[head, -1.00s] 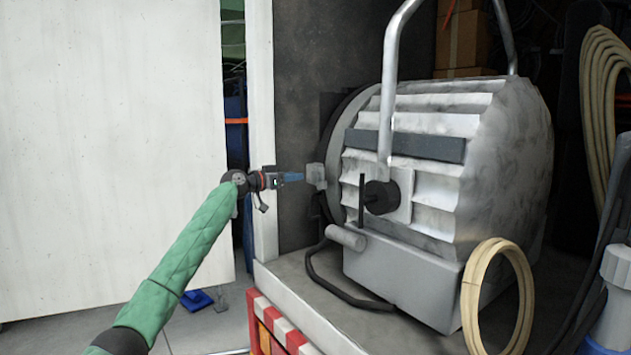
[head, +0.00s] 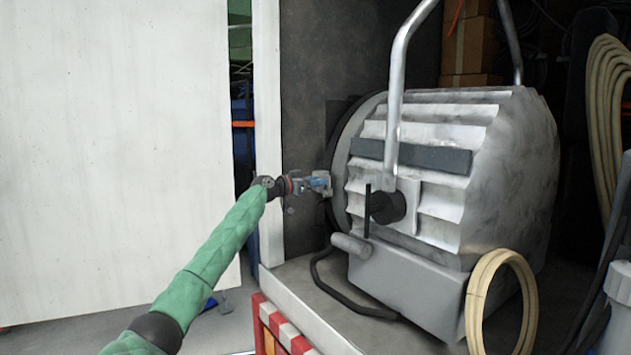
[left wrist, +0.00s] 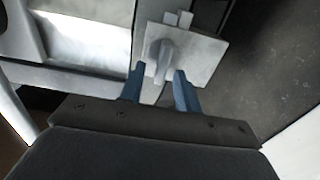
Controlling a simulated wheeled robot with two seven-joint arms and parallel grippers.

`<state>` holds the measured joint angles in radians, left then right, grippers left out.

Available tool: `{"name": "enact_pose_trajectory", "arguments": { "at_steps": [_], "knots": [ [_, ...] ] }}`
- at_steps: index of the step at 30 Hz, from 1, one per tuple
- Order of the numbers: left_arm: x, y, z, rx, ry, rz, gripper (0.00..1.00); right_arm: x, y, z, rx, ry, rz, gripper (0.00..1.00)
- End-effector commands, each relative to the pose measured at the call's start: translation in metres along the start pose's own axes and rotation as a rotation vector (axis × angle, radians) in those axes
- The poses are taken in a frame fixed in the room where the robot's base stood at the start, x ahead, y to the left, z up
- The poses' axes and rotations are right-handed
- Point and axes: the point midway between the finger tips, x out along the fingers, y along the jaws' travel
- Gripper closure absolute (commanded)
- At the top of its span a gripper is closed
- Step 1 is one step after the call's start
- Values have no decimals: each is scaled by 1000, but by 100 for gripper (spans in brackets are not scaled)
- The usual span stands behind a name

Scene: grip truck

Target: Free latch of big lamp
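The big lamp (head: 500,165) is a large grey, ribbed housing on the truck bed. Its latch (left wrist: 163,55) shows in the left wrist view as a light grey square plate with a raised lever. In the head view my gripper mostly covers the latch. My left gripper (head: 322,184) is at the lamp's left front rim. In the left wrist view its blue fingers (left wrist: 158,80) are apart, with the lever at and between their tips. I cannot tell whether they touch it. My right gripper is in neither view.
The lamp's silver yoke (head: 396,95) rises on its near side, with a black knob (head: 387,207) below. A cable coil (head: 478,300) hangs at the front right. A white door panel (head: 110,150) stands at left. The truck bed's edge (head: 300,310) lies below the lamp.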

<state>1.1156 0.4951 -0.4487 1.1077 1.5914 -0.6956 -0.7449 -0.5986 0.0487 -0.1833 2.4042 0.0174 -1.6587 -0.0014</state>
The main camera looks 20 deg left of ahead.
Motion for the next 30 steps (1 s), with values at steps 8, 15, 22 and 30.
{"name": "enact_pose_trajectory", "arguments": {
  "at_steps": [8, 15, 22, 30],
  "knots": [
    [0, 0, 0, 1, 0, 0, 79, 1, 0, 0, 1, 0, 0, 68],
    [0, 0, 0, 1, 0, 0, 100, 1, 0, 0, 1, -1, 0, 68],
    [0, 0, 0, -28, 1, -1, 100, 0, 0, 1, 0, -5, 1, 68],
    [0, -3, 0, -176, 2, 0, 100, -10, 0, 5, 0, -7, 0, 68]
  ]
}}
